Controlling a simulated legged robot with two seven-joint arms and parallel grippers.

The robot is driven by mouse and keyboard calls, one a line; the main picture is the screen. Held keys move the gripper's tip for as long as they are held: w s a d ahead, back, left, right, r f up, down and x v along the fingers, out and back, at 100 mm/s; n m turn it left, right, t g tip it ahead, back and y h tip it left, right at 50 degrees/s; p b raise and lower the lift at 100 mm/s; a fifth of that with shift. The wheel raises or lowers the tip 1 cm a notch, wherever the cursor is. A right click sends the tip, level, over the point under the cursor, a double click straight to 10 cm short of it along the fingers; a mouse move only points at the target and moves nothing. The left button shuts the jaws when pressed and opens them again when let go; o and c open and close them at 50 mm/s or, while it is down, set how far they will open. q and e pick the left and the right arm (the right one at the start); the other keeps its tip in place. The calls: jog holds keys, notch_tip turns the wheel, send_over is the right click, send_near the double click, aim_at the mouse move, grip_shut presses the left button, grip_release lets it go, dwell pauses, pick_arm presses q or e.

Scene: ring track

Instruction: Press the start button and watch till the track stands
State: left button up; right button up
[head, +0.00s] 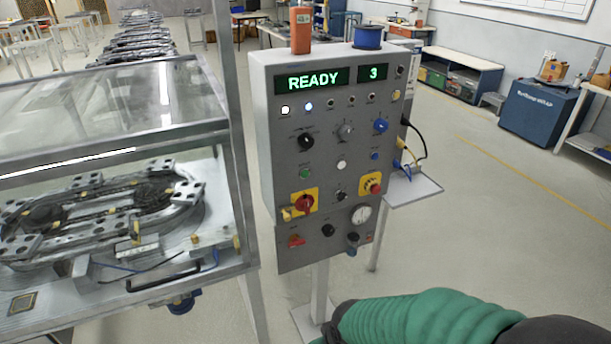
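A grey control panel (325,118) stands upright on a post in the middle. Its green-lit displays read "READY" (312,80) and "3" (373,72). A small green button (305,173) sits at the left of the panel, with a white button (341,165) to its right. I cannot read the labels, so I cannot tell which is the start button. The oval ring track (100,212) lies inside a clear-covered case on the left. My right arm's green sleeve crosses the bottom right, below the panel; its gripper is out of view. My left gripper is not in view.
The panel also carries a red knob on yellow (304,202), a red mushroom button on yellow (374,188), several dials and a gauge (361,214). An orange object (300,30) and a blue spool (368,36) stand on top.

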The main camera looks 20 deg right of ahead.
grip_shut()
dwell(1.3)
